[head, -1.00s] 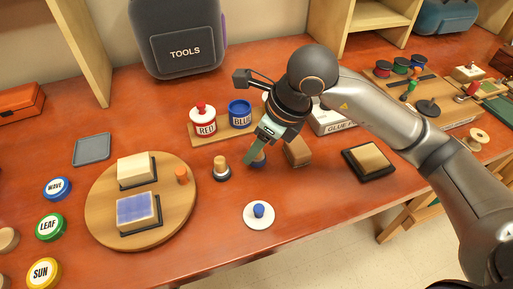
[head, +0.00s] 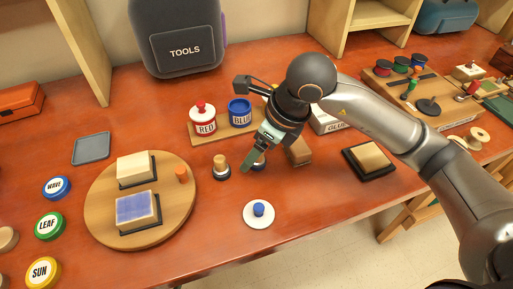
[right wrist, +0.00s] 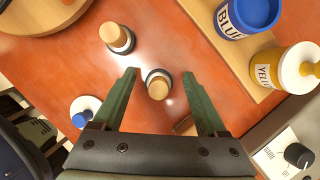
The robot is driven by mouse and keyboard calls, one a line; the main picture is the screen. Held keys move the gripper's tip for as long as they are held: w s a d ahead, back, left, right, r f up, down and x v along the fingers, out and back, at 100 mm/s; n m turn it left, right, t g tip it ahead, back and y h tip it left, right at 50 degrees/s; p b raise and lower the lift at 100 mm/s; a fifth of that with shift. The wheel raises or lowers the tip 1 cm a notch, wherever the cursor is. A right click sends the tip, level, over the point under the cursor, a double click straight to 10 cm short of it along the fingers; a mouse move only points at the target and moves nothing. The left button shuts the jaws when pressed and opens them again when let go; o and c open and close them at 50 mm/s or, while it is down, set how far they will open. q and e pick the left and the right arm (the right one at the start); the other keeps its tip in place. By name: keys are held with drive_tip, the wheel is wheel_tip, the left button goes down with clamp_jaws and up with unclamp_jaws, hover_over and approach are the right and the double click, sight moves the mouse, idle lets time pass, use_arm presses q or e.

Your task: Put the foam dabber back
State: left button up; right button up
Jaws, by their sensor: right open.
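Two dabber-like pieces with wooden tops and dark, pale-ringed bases stand on the red-brown table. One (head: 221,167) stands left of my right gripper, and it shows in the right wrist view (right wrist: 117,37). The other (right wrist: 158,86) appears between the open fingers of my right gripper (right wrist: 159,73), with a gap on both sides. In the head view that piece is mostly hidden behind a green finger of the right gripper (head: 255,158). I cannot tell which piece is the foam dabber. My left gripper is not in view.
Red (head: 203,121) and blue (head: 240,113) jars stand on a wooden board behind; a yellow jar (right wrist: 290,69) is beside them. A white lid with blue knob (head: 258,214) lies in front. A round board (head: 97,222) holds blocks at left. A brown block (head: 299,152) is close right.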

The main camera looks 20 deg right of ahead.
drive_tip(key=shift+r, duration=0.45)
drive_tip(key=v, duration=1.1)
drive_tip(key=shift+s+r+p, duration=0.15)
drive_tip(key=shift+r+p, duration=0.1)
drive_tip(key=shift+p, duration=0.15)
